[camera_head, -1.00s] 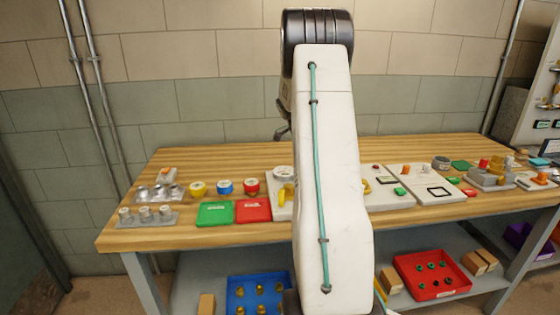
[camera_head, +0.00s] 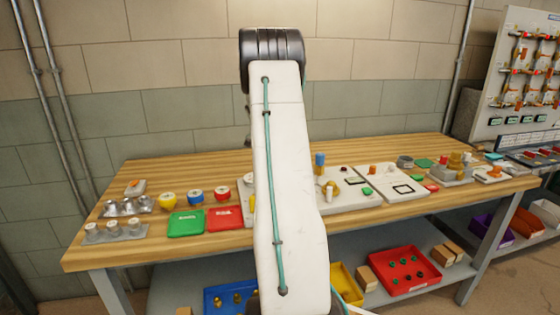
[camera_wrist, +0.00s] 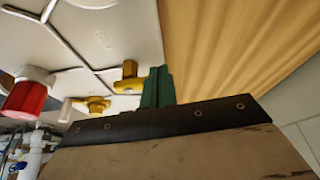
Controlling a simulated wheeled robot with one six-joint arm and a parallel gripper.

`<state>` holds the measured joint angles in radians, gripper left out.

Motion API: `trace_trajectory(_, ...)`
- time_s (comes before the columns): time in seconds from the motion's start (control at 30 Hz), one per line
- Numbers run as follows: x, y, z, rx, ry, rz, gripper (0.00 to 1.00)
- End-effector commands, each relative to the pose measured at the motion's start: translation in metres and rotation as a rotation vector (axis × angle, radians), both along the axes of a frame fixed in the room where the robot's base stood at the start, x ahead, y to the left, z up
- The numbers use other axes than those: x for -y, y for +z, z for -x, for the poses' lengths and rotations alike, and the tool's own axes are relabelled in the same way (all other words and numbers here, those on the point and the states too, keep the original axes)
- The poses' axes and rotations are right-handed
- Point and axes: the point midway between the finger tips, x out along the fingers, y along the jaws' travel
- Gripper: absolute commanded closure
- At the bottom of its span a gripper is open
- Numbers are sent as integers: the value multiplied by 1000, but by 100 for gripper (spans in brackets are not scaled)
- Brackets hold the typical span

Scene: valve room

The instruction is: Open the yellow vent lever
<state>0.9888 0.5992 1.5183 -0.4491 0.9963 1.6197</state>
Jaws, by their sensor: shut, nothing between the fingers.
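In the wrist view, a pale panel (camera_wrist: 125,40) with dark lines carries yellow fittings. One is a wing-shaped yellow handle (camera_wrist: 95,105) with a pale tip; another is a yellow cylindrical fitting (camera_wrist: 130,77). I cannot tell for sure which is the vent lever. My gripper (camera_wrist: 158,86) shows as green fingers, shut and empty, close beside the yellow cylinder; contact cannot be made out. In the head view, my arm hides the gripper and part of the panels; a yellow piece (camera_head: 333,190) shows right of the arm.
A red-capped fitting (camera_wrist: 27,95) stands at the wrist view's left. On the wooden bench (camera_head: 150,245) are a green tray (camera_head: 186,222), a red tray (camera_head: 223,218), several round knobs and a white panel (camera_head: 400,190). A blue cylinder (camera_head: 320,158) stands right of my arm.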

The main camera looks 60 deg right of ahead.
Motion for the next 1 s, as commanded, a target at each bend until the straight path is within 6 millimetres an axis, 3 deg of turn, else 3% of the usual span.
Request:
trace_trajectory(0.17, -7, 0, -6, 0, 2, 0, 100)
trace_trajectory(0.33, -29, 1, -26, 0, 7, 0, 100)
trace_trajectory(0.5, -35, 41, -34, 2, 1, 4, 100)
trace_trajectory(0.7, -40, 75, -41, 2, -6, 2, 100)
trace_trajectory(1.0, -46, 93, -47, 0, -5, 0, 100)
